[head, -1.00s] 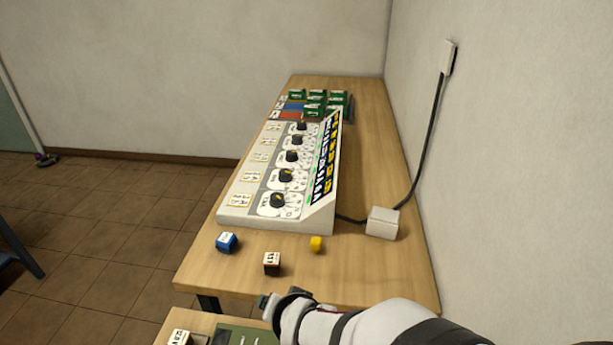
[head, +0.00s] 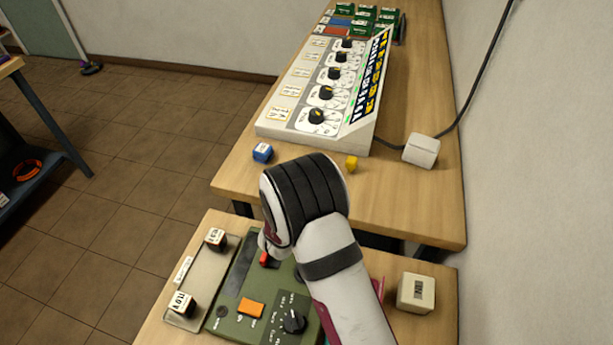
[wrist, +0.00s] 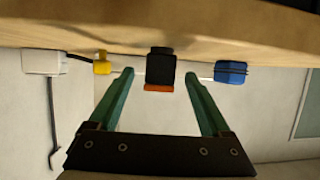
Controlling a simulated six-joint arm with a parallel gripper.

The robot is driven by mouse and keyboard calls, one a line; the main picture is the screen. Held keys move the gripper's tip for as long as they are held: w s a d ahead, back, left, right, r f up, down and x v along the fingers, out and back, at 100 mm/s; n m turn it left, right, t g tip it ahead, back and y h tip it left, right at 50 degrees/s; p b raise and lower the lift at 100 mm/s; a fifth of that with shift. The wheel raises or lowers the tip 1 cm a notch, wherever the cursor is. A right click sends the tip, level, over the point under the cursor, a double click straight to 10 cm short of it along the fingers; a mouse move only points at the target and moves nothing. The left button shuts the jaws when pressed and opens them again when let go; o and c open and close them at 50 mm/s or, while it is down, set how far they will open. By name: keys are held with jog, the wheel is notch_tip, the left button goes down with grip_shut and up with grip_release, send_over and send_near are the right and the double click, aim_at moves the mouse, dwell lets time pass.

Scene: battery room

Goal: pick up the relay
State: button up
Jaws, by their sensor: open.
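A small dark block with an orange-red band (wrist: 160,72), which I take for the relay, sits on the upper wooden table between a yellow block (wrist: 101,63) and a blue block (wrist: 230,72). In the wrist view the table is at the top. My gripper (wrist: 158,78) is open, its two green fingers spread to either side of the dark block, with gaps on both sides. I cannot tell how deep it sits between them. In the head view my arm hides the dark block and the fingers; the blue block (head: 262,152) and yellow block (head: 351,163) show.
A sloped panel with knobs (head: 318,135) stands behind the blocks. A white box (head: 421,151) with a cable is at right, near the wall. On the nearer table are a green device (head: 228,325), a tray (head: 208,275) with two labelled blocks, and a cream box (head: 416,293).

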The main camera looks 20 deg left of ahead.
jog(key=x, duration=0.2)
jog(key=shift+w+f, duration=0.15)
jog(key=shift+w, duration=0.25)
grip_shut()
